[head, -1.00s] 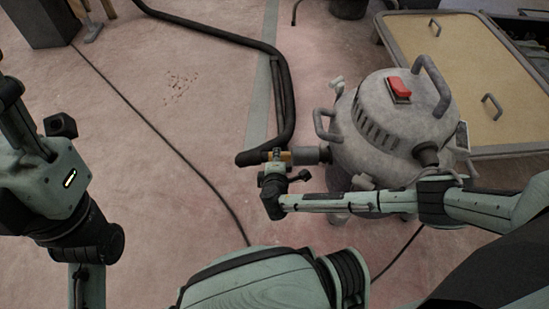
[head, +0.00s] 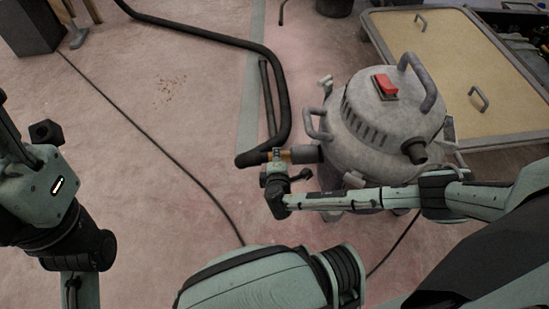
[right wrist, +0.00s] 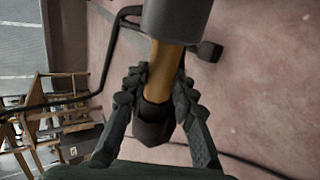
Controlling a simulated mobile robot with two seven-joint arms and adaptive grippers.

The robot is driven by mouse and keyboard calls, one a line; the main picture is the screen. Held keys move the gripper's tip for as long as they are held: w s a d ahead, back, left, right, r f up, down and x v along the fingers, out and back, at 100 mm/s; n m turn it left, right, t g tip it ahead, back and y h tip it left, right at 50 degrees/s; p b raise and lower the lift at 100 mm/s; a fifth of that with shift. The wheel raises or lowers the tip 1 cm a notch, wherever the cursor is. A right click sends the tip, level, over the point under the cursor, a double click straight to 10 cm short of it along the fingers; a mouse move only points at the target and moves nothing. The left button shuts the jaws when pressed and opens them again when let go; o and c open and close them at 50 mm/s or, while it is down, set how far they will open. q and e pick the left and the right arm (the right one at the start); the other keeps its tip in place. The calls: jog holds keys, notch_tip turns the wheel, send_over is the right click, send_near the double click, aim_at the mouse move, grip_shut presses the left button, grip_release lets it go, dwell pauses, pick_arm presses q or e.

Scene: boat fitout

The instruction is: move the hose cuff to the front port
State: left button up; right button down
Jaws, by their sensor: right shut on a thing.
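The hose cuff (head: 287,155) is a tan band between the black hose (head: 282,100) and a grey sleeve (head: 306,153). The sleeve reaches to the left side of the grey vacuum (head: 388,118); I cannot tell whether it is joined there. My right gripper (head: 275,160) is shut on the cuff. In the right wrist view its fingers (right wrist: 158,95) close on both sides of the tan cuff (right wrist: 163,68). A dark stub port (head: 415,152) sticks out of the vacuum's near side. My left gripper is not visible; only my left arm shows.
A tan-topped panel with handles (head: 450,60) lies behind the vacuum at the right. A black cable (head: 160,150) crosses the floor. A dark box (head: 28,25) stands at the far left. The pink floor left of the hose is mostly clear.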

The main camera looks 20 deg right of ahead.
jog(key=shift+d, duration=0.2)
jog(key=shift+s+d, duration=0.15)
jog(key=shift+d, duration=0.2)
jog(key=shift+s+d+f, duration=0.1)
jog(key=shift+d, duration=0.15)
jog(key=c, duration=1.2)
grip_release()
jog(key=shift+o, duration=0.2)
jog(key=shift+a, duration=0.15)
jog(key=shift+a, duration=0.1)
